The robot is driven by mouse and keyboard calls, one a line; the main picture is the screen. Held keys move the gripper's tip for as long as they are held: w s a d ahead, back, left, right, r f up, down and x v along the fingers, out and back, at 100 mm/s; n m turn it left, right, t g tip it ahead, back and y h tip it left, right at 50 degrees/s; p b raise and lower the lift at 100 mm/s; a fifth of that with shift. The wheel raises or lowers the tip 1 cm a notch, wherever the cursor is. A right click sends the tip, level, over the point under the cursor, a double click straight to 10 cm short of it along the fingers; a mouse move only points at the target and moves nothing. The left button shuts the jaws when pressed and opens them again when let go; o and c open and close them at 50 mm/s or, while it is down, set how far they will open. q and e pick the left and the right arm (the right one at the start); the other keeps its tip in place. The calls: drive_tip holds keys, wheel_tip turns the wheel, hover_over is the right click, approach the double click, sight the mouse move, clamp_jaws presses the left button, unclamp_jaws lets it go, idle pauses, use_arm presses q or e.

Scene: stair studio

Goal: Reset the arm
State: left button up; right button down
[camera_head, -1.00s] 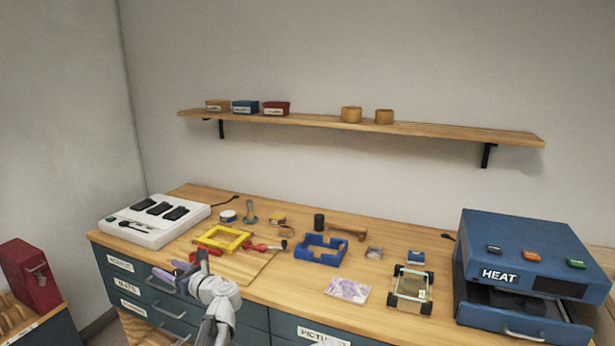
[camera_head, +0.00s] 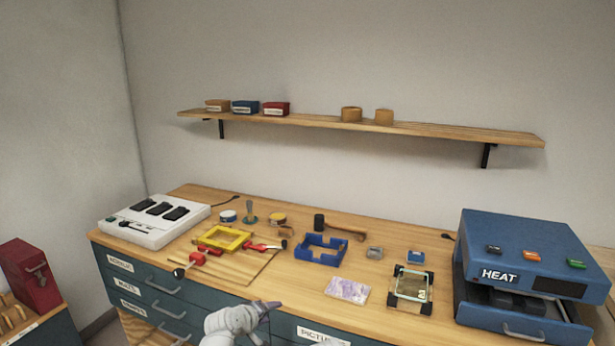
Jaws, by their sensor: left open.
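My left gripper (camera_head: 267,308) is at the bottom centre of the head view, in front of the workbench (camera_head: 262,285) and its drawers. Its pale grey arm rises from the bottom edge. The fingers are seen at a slant; the gripper is open and I see nothing held in it. It is apart from the tools on the bench. My right gripper is not in view.
A yellow frame (camera_head: 224,239), red-handled tools (camera_head: 195,260), a blue tray (camera_head: 321,250), a patterned purple sheet (camera_head: 347,290) and a glass piece with black corners (camera_head: 411,287) lie on the bench. A blue heat press (camera_head: 530,270) stands right, a white switch box (camera_head: 155,221) left.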

use_arm(q)
drive_tip(key=s+a+f+m+g+y, duration=0.25)
drive_tip(key=s+f+m+g, duration=0.2)
drive_tip(key=s, duration=0.55)
drive_tip(key=s+a+f+m+g+y, duration=0.2)
drive_tip(key=s+a+f+m+g, duration=0.25)
drive_tip(key=s, duration=0.45)
drive_tip(key=s+d+f+m+g+y+b, duration=0.1)
drive_tip(key=s+d+f+b, duration=0.2)
drive_tip(key=d+f+b, duration=0.25)
drive_tip(key=s+d+f+m+b, duration=0.2)
drive_tip(key=s+d+f+b, duration=0.1)
drive_tip(key=d+f+b, duration=0.25)
wheel_tip(320, 180, up, 17)
drive_tip(key=p, duration=1.7)
drive_tip(key=shift+w+d+r, duration=0.15)
drive_tip(key=shift+w+d, duration=0.1)
